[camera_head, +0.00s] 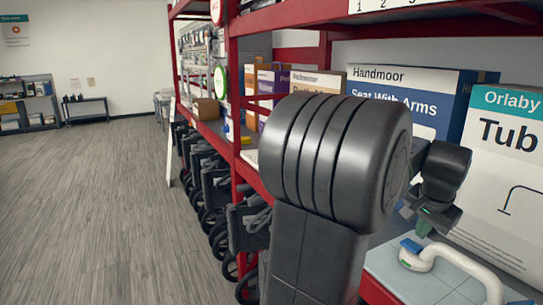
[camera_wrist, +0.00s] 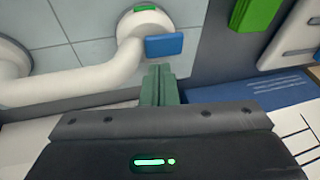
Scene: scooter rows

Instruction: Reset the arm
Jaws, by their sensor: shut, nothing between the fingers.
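My gripper (camera_wrist: 158,84) shows in the wrist view with its green fingers together and nothing between them. In the head view my gripper (camera_head: 424,228) is at the right, low over the tiled panel and close to the grab bar's end. The white grab bar (camera_wrist: 75,85) has a blue tab (camera_wrist: 164,45) and a green mark at its round end, just beyond my fingertips in the wrist view. In the head view the grab bar (camera_head: 468,264) lies at the lower right. My arm's large dark joint hides the middle of the head view.
Boxes marked Handmoor (camera_head: 410,90) and Orlaby (camera_head: 505,165) stand on the red shelf close behind my gripper. Folded wheeled frames (camera_head: 215,190) line the floor under the shelf. The grey floor (camera_head: 95,210) at the left is clear.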

